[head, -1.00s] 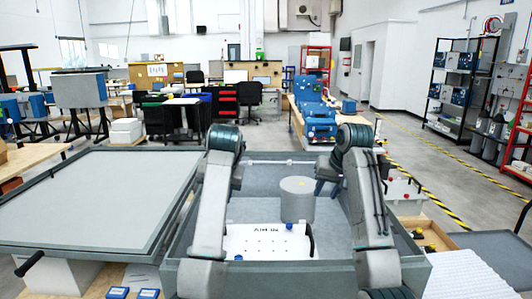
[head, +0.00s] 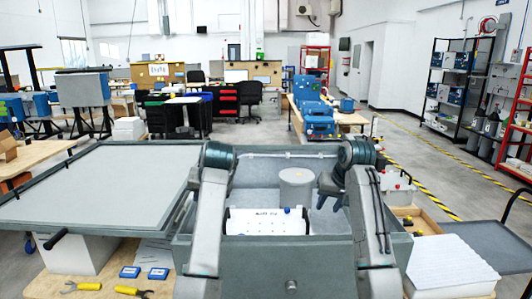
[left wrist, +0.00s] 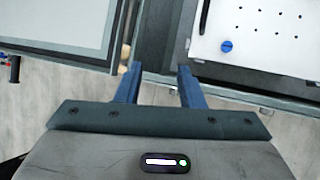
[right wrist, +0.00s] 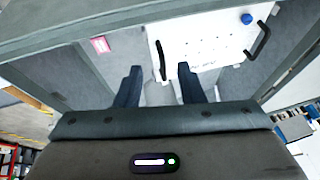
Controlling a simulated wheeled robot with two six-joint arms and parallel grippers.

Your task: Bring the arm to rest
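Both of my arms are bent over an open grey analyser housing (head: 330,249). Inside it are a white panel (head: 252,226) with small holes and a grey cylinder (head: 296,190). My right gripper (head: 331,190) shows beyond my right arm, near the cylinder; its fingers stand apart and empty in the right wrist view (right wrist: 159,84). My left gripper is hidden behind my arm in the head view. In the left wrist view my left gripper (left wrist: 158,85) is open and empty above the housing's edge. The white panel with a blue knob (left wrist: 226,46) lies beyond it.
A large grey lid-like panel (head: 100,187) lies open at the left. Blue boxes (head: 130,272) and yellow-handled tools (head: 133,291) lie on the wooden bench. A white stack (head: 447,264) stands at the right. Open floor (head: 430,180) with striped tape lies beyond.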

